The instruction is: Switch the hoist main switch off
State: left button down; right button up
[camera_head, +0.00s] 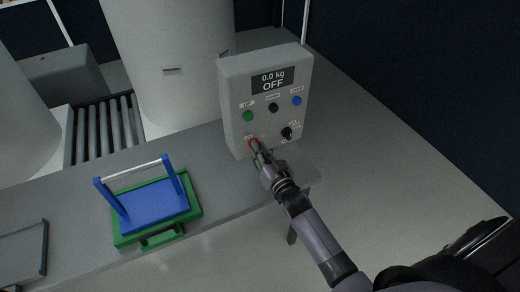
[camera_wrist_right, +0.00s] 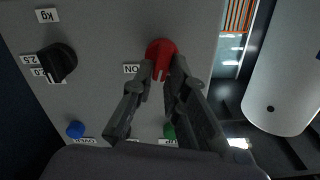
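The grey hoist control box (camera_head: 237,88) stands on the table, its display (camera_head: 273,80) reading "0.0 kg OFF". The red main switch (camera_head: 254,142) is at the lower left of its face and is partly covered by my right gripper (camera_head: 259,152). In the right wrist view, upside down, the red switch (camera_wrist_right: 160,50) shows beside an "ON" label. My right gripper (camera_wrist_right: 163,78) has its fingertips close together on either side of the switch's ridge and appears shut on it. My left gripper is not in view.
The box also has a green button (camera_head: 248,116), a black button (camera_head: 273,107), a blue button (camera_head: 297,100) and a black selector knob (camera_head: 287,133). A blue handled piece on a green base (camera_head: 125,239) sits on the table left. Large pale tanks (camera_head: 170,45) and a roller conveyor (camera_head: 105,125) stand behind.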

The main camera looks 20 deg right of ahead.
grip_shut()
jog(key=shift+a+n, duration=0.15)
jog(key=shift+n, duration=1.35)
jog(key=o, duration=0.5)
grip_release()
